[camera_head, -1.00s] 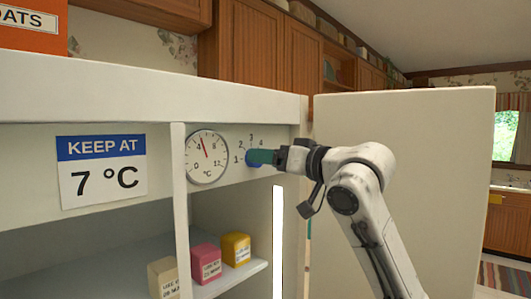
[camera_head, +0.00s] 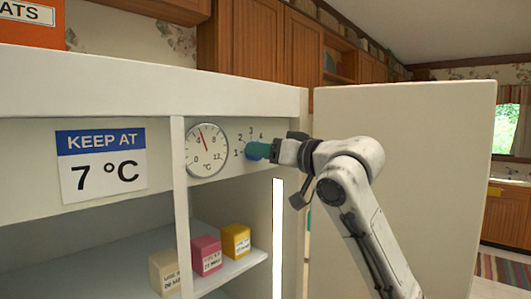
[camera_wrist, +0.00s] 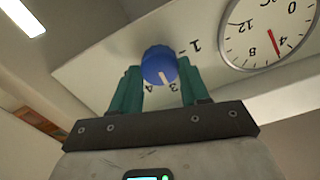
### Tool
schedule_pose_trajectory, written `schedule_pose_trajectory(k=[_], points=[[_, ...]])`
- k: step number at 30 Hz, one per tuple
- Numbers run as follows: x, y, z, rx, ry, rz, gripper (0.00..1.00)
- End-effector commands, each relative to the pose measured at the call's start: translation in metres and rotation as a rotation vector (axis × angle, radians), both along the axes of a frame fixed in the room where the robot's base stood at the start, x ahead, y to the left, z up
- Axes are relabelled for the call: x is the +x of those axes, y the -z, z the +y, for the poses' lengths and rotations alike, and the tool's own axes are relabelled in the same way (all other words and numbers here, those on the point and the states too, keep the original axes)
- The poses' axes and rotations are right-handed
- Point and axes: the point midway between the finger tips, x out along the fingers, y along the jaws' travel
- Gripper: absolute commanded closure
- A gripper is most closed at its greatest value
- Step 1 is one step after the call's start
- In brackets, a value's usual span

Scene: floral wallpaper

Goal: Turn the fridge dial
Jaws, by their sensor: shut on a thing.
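The blue fridge dial (camera_wrist: 158,62) sits on the fridge's upper panel between the teal fingers of my gripper (camera_wrist: 159,70). My gripper (camera_head: 260,151) is shut on it. In the wrist view, the dial's white mark points close to the 3; the 1 and 4 also show, and the 2 is hidden there. The round gauge (camera_head: 206,150) beside the dial has a red needle a little past 4 °C, between 4 and 8. A sign (camera_head: 101,167) on the panel reads "KEEP AT 7 °C".
Yellow (camera_head: 236,240), pink (camera_head: 206,255) and cream (camera_head: 164,273) boxes stand on the shelf below. The open fridge door (camera_head: 430,180) is to the right, behind my arm. An orange box (camera_head: 30,33) stands on the fridge top.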

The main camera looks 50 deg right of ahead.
Motion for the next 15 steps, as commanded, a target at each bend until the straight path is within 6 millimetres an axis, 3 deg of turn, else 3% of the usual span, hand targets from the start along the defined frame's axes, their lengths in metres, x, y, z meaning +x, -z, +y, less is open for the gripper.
schedule_pose_trajectory(k=[3,15], points=[[-0.0001,0.0001,-0.0003,0.0,0.001,0.0,0.85],[0.0003,0.002,0.0006,-0.1,-0.001,-0.004,0.85]])
